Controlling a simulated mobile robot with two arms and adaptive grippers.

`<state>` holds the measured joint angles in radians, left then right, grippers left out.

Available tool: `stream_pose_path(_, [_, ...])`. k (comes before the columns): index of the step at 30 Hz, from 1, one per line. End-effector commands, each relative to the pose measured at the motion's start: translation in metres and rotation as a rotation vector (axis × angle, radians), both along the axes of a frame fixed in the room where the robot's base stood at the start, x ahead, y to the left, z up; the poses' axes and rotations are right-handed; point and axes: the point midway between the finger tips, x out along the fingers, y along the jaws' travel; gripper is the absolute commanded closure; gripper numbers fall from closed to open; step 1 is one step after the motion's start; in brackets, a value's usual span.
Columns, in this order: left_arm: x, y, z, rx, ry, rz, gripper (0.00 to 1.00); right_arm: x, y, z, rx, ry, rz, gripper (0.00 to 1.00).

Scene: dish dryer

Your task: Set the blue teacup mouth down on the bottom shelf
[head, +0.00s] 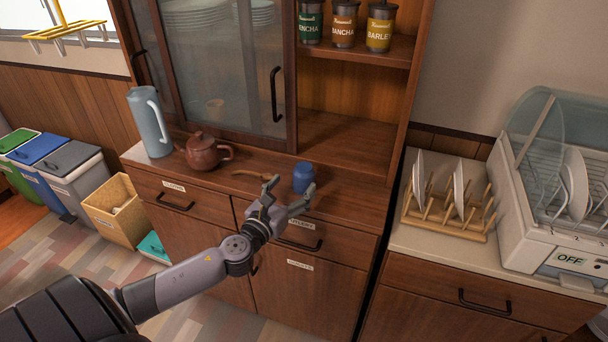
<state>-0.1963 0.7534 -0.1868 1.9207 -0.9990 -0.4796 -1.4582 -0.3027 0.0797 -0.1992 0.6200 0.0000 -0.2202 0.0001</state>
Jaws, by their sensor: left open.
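The blue teacup (304,176) stands on the wooden counter of the cabinet, right of the middle. I cannot tell whether its mouth faces up or down. My left gripper (287,192) is open and empty at the counter's front edge, just in front of and left of the teacup; one finger is close to the cup's lower front, and I cannot tell if they touch. The open shelf space (345,145) at the bottom of the cabinet's right side is bare behind the cup. My right gripper is not in view.
A brown teapot (203,153), a light blue pitcher (150,122) and a wooden scoop (250,174) are on the counter to the left. Tea tins (344,24) stand on the shelf above. A wooden plate rack (447,213) and a dish dryer (530,190) stand at right.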

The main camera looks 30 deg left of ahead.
Motion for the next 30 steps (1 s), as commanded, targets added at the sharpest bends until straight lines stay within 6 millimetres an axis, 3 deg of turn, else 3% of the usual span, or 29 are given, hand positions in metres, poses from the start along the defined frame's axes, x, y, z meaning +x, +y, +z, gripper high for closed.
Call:
stream_pose_path(8, [0.019, 0.002, -0.001, -0.003, 0.0, 0.0, 0.27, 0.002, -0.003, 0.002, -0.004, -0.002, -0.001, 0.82])
stream_pose_path(18, [0.062, 0.006, -0.005, -0.002, 0.0, 0.001, 0.27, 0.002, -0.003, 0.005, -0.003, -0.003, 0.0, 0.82])
stream_pose_path(26, [0.064, 0.006, -0.006, -0.002, 0.001, 0.0, 0.27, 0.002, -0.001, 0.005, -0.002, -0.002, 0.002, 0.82])
stream_pose_path(30, [0.064, 0.006, -0.006, -0.002, 0.001, 0.0, 0.35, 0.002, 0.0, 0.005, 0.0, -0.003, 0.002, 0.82])
